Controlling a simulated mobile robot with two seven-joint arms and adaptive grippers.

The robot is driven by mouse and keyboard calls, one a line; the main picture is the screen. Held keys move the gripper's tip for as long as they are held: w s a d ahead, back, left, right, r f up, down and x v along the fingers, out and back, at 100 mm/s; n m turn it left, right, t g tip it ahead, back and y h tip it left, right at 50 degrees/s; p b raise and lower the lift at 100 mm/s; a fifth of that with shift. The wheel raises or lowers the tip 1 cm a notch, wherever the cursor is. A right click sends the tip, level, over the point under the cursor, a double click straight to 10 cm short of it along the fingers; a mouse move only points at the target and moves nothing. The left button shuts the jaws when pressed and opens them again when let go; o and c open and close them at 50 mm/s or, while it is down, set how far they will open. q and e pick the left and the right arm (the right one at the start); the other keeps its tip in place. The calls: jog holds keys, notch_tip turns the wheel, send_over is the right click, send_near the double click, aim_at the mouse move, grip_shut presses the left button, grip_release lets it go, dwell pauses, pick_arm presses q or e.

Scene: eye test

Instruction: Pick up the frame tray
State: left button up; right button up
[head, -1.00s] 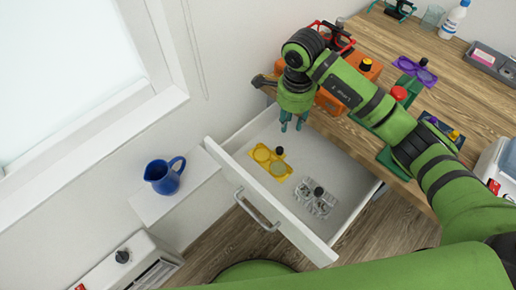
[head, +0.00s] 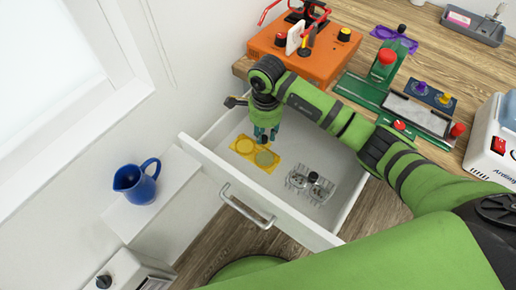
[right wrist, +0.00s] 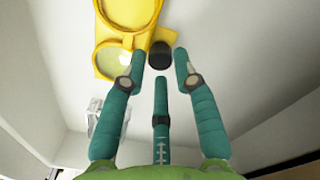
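A yellow tray with two round frames (head: 244,146) and a black knob (right wrist: 160,55) lies flat in the open white drawer (head: 345,208); I take it as the frame tray. The yellow tray also shows in the right wrist view (right wrist: 105,42). My right gripper (head: 266,136) hangs over the tray's knob in the head view. In the right wrist view its three teal fingers (right wrist: 160,70) are spread apart and empty, with the knob just ahead between their tips. A clear tray with a dark knob (head: 312,186) lies to the right in the drawer. My left gripper is not in view.
Drawer walls surround the trays. An orange device (head: 305,55) and a green fixture (head: 370,88) stand on the wooden table above. A purple tray (head: 393,38) lies farther back. A blue jug (head: 136,184) stands on a white ledge at left.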

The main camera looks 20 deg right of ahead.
jog(key=shift+w+f, duration=0.1)
jog(key=shift+f, duration=0.85)
grip_shut()
jog(key=shift+r, duration=0.1)
